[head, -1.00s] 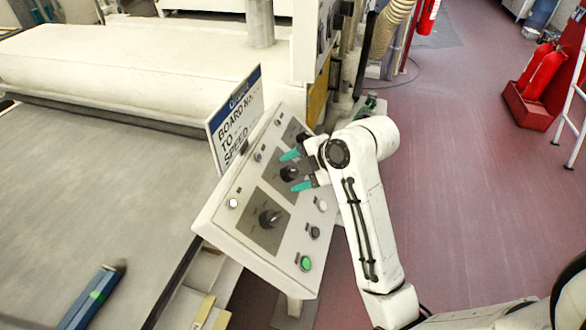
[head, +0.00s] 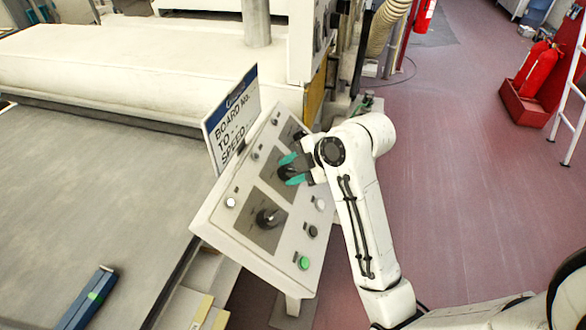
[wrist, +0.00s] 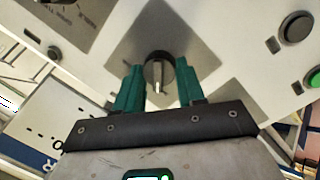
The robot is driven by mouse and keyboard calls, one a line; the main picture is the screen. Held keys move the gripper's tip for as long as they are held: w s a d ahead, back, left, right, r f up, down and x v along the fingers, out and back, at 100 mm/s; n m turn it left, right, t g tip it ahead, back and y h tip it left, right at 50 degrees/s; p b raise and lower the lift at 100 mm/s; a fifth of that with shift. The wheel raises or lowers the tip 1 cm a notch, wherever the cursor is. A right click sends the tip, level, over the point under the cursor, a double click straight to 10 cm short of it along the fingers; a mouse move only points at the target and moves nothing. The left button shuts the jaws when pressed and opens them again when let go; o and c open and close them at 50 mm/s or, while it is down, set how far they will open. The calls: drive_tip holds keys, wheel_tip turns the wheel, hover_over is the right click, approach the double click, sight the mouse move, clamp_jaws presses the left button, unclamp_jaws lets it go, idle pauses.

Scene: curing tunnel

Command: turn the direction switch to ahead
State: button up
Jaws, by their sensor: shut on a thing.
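My gripper (head: 289,170) has teal fingers and is shut on the middle black rotary switch of the sloped control panel (head: 222,219). In the wrist view this switch (wrist: 158,74) sits between the fingertips, with a pale pointer line toward the bottom of the picture. In the head view the fingers partly hide it. A nearer black rotary switch (head: 269,217) stands on its own grey plate, and another knob (head: 300,137) is at the far end. The labels are too small to read, so I cannot tell which is the direction switch.
A green button (head: 304,263), a dark button (head: 312,231) and a pale button (head: 320,204) line the panel's right edge. A board-speed sign (head: 232,118) stands behind the panel. The conveyor (head: 90,190) is to the left. Red floor (head: 450,190) is clear on the right.

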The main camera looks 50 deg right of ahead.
drive_tip(key=m, duration=0.3)
drive_tip(key=shift+w+r+m+g, duration=0.1)
drive_tip(key=shift+r+m+g, duration=0.05)
drive_tip(key=shift+m+g, duration=0.2)
drive_tip(key=m, duration=0.4)
drive_tip(key=shift+m+g+y, duration=0.25)
drive_tip(key=shift+y, duration=0.05)
drive_tip(key=m, duration=0.4)
drive_tip(key=shift+w+d, duration=0.1)
drive_tip(key=shift+d, duration=0.05)
drive_tip(key=shift+d+m+g+y, duration=0.1)
drive_tip(key=shift+m+g+y, duration=0.3)
drive_tip(key=shift+m, duration=1.6)
drive_tip(key=o, duration=1)
drive_tip(key=shift+o, duration=0.2)
drive_tip(key=shift+r, duration=0.15)
